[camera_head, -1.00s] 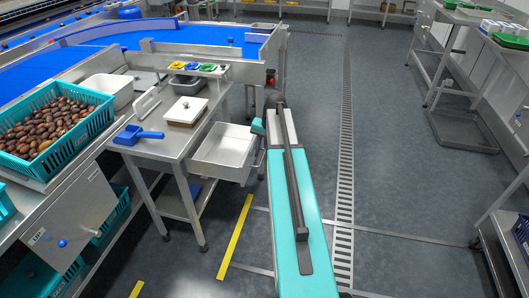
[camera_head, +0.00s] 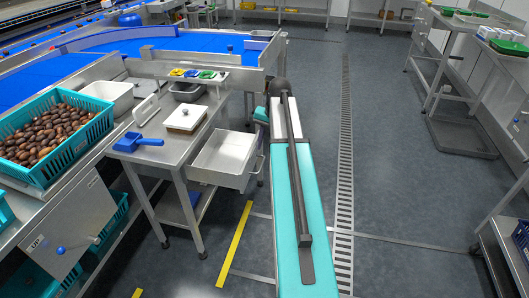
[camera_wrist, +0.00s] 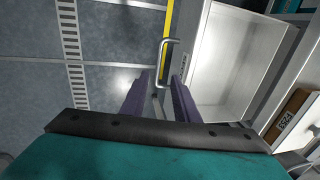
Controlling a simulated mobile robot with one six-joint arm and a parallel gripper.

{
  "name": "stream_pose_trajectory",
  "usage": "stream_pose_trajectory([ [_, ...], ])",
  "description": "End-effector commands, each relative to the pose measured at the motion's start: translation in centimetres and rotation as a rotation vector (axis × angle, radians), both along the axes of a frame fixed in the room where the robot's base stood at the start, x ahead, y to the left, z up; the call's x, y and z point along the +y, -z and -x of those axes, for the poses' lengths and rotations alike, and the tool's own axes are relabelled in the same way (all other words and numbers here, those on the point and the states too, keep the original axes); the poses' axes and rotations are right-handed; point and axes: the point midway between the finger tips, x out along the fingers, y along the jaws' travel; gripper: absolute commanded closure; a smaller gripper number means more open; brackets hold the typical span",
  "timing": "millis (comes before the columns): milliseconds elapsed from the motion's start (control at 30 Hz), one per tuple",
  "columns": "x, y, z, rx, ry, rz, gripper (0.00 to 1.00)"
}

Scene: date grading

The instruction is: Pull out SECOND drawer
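The pulled-out drawer (camera_head: 222,160) is a white, empty tray under the right end of the steel bench. In the wrist view, the drawer (camera_wrist: 228,52) fills the upper right, with a dark label on its front that I cannot read clearly. Its metal bar handle (camera_wrist: 161,65) stands out from the front. My gripper (camera_wrist: 159,78) is open, its two dark purple fingers apart and pointing toward the handle. The handle shows between and just beyond the fingertips; I see no grip on it. In the head view, the fingers are hidden behind my teal arm.
On the bench are a blue scoop (camera_head: 138,141) and a white lidded box (camera_head: 186,115). A teal crate of dates (camera_head: 90,160) stands left. The floor (camera_head: 400,200) to the right is clear.

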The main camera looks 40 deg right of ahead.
Motion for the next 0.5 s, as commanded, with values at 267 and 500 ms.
stream_pose_trajectory([
  [267,-0.5,-3.8,0.5,-0.002,0.000,0.001,0.72],
  [500,-0.6,-5.2,0.7,-0.001,0.000,0.001,0.72],
])
